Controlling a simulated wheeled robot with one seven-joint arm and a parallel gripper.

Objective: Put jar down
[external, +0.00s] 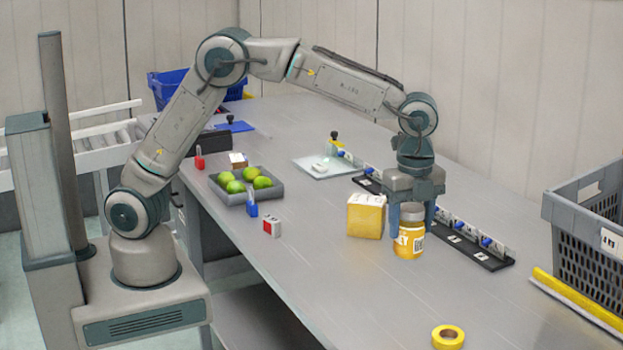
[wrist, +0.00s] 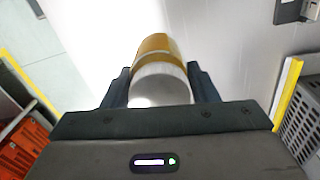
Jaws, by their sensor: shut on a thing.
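The jar (external: 409,243) is a yellow jar with a greyish lid and a white label with a barcode. It is upright, at or just above the grey table, and I cannot tell whether its base touches. My gripper (external: 411,212) points down from above and is shut on the jar, with a finger on either side of its upper part. In the wrist view the pale round lid and amber side of the jar (wrist: 158,80) show between the fingers of my gripper (wrist: 160,88).
A yellow box (external: 366,217) stands just left of the jar. A black strip with small clear-and-blue items (external: 487,254) lies behind right. A yellow tape roll (external: 448,337) is at the front. A dark crate (external: 590,235) stands right. The table in front of the jar is clear.

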